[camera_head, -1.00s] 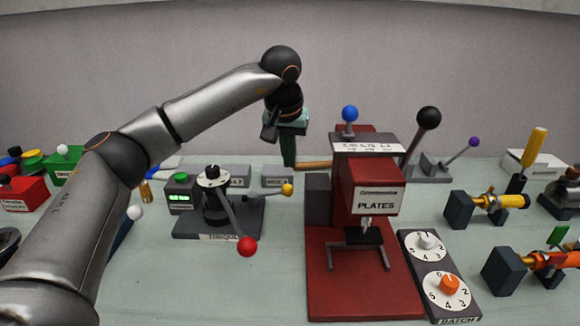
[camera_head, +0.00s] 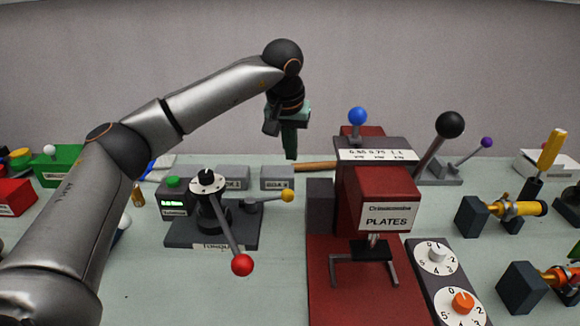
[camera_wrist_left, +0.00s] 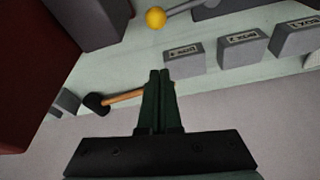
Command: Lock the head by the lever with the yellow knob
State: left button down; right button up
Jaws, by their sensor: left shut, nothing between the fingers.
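The yellow knob (camera_head: 287,195) sits at the end of a short grey lever (camera_head: 262,200) on the right side of the torque device (camera_head: 212,215), which has a dark base and a white-topped head (camera_head: 207,183). A longer lever with a red knob (camera_head: 242,265) hangs toward the front of it. In the left wrist view the yellow knob (camera_wrist_left: 156,18) shows near the top. My left gripper (camera_head: 290,155) points down behind and above the device, apart from the knob. Its fingers (camera_wrist_left: 158,75) are shut and empty. My right gripper is not in view.
The red plates press (camera_head: 365,190) stands right of the device. Grey blocks (camera_head: 277,178) and a hammer with a wooden handle (camera_head: 315,167) lie behind. A small box with a green button (camera_head: 173,197) stands at the device's left.

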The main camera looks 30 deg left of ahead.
aim_at(269, 200)
pick_arm(q)
jog(key=b+x, duration=0.1)
jog(key=x, duration=0.8)
jog(key=shift+s, duration=0.25)
jog(key=shift+s+d+r, duration=0.1)
jog(key=shift+s+d, duration=0.1)
jog(key=shift+s, duration=0.25)
jog(key=shift+s+d+r, duration=0.1)
jog(key=shift+s+d, duration=0.05)
jog(key=shift+s, duration=0.25)
jog(key=shift+s+d+r, duration=0.1)
jog(key=shift+s+d, duration=0.15)
jog(key=shift+s, duration=0.5)
